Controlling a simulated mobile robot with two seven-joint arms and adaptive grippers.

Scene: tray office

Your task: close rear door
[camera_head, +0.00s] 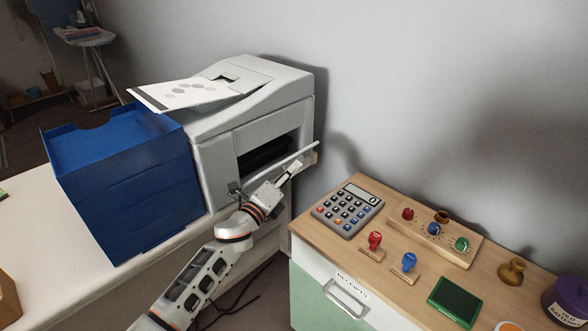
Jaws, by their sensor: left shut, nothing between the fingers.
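The white printer (222,126) stands on the white desk at the back. Its rear door (302,156) is a pale flap that juts out below a dark opening in the printer's side. The door is open and looks close to level. My left gripper (293,168) is shut and empty, with its fingertips at the underside or near edge of the door. I cannot tell whether they touch it. Part of the door's lower side is hidden behind the gripper. My right gripper is not in view.
Blue stacked trays (120,185) stand left of the printer. The wooden cabinet (315,246) on the right holds a calculator (348,211), stamps, a stamp rack (430,238) and a green pad (454,302). A gap with dark cables separates desk and cabinet. The wall is close behind.

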